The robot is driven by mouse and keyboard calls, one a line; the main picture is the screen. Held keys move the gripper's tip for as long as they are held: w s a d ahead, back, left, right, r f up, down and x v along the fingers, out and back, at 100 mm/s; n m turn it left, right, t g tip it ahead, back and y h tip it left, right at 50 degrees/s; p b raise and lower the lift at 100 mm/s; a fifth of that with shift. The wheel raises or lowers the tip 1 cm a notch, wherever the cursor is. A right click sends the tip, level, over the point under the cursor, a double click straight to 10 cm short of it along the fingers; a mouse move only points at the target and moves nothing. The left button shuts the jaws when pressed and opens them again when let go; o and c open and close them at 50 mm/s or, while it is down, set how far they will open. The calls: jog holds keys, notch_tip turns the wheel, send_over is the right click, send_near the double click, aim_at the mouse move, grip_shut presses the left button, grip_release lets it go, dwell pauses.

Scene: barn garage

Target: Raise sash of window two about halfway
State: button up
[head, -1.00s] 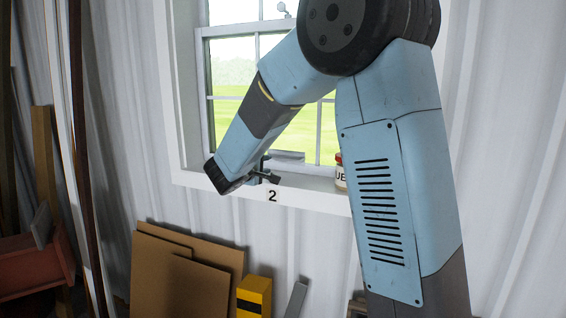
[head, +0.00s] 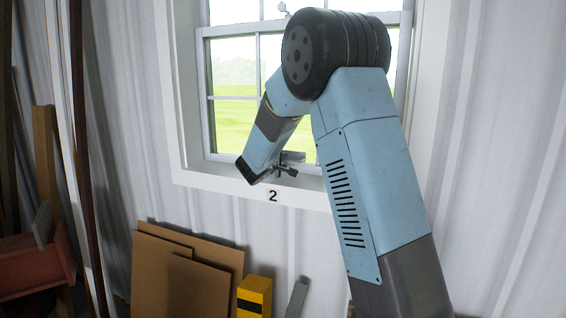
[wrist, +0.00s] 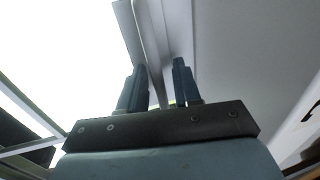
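Window two (head: 189,100) is a white-framed window with the number 2 below its sill. Its lower sash (head: 204,95) has a grid of panes and appears down, its bottom rail near the sill. A small grey lift handle (head: 293,156) shows low on the sash, partly hidden by my gripper (head: 287,170). My gripper is at the handle. In the wrist view my gripper (wrist: 160,88) has its two dark fingers apart, with a pale grey strip (wrist: 152,40) running between them. I see no clear grip on the strip.
My arm covers the right of the window and sill. Brown boards (head: 190,275) lean on the wall below, beside a yellow-and-black block (head: 254,296) and a grey bar (head: 297,298). Timber posts (head: 43,150) and a reddish box (head: 35,262) stand at left.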

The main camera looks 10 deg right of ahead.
jog(key=shift+w+d, duration=0.1)
jog(key=shift+c, duration=0.2)
grip_shut()
jog(key=shift+f, duration=0.1)
